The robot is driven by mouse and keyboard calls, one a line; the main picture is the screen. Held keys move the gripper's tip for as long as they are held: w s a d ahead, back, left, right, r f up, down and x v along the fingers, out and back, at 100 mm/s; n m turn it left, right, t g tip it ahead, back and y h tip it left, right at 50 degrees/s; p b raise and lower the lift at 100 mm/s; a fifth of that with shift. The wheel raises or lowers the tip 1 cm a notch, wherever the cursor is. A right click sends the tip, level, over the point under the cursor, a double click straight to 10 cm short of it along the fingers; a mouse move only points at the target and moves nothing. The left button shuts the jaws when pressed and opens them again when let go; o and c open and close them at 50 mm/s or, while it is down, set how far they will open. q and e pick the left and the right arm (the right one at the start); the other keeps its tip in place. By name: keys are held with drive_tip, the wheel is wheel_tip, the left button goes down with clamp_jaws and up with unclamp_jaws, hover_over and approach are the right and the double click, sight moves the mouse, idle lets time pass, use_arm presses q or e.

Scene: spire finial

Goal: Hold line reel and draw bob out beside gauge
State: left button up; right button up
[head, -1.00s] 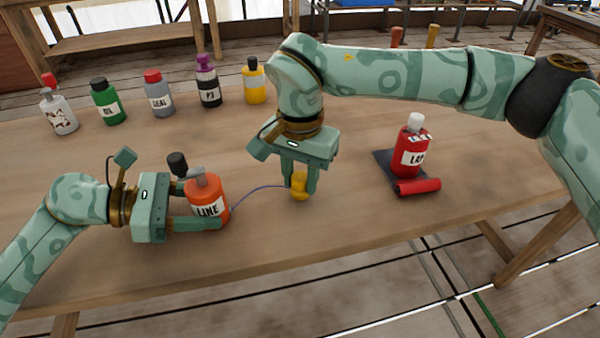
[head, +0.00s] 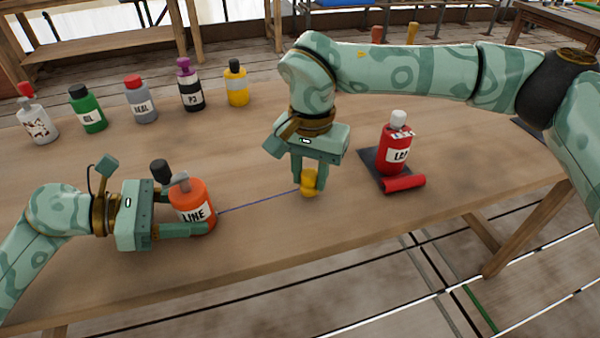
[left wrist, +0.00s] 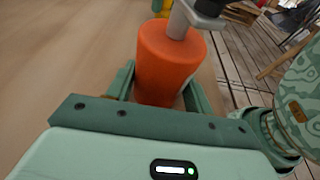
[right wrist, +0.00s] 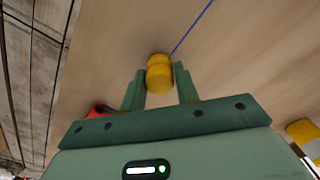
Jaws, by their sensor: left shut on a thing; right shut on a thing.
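The orange line reel (head: 190,198), labelled LINE with a dark knob on top, stands upright on the table. My left gripper (head: 182,232) is shut on it; the reel also shows between the fingers in the left wrist view (left wrist: 165,65). My right gripper (head: 309,180) is shut on the yellow bob (head: 309,187), seen between its fingertips in the right wrist view (right wrist: 159,75). A thin blue line (head: 258,202) runs straight from the reel to the bob. The red bottle labelled LA-something (head: 394,152) stands right of the bob. I cannot tell which thing is the gauge.
A red roll (head: 404,183) lies before the red bottle on a dark mat (head: 372,160). A row of bottles, including green (head: 88,112), grey (head: 140,103) and yellow (head: 236,88), stands at the back left. Table between bob and mat is clear.

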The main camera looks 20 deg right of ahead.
drive_tip(key=shift+s+d, duration=0.15)
drive_tip(key=shift+d, duration=2)
drive_tip(key=shift+s+d, duration=0.15)
drive_tip(key=shift+d, duration=1.95)
drive_tip(key=shift+a, duration=0.1)
drive_tip(key=shift+a+f, duration=0.2)
drive_tip(key=shift+a, duration=0.3)
drive_tip(key=shift+f, duration=0.35)
drive_tip(key=o, duration=1)
drive_tip(key=shift+o, duration=0.2)
wheel_tip(320, 180, up, 12)
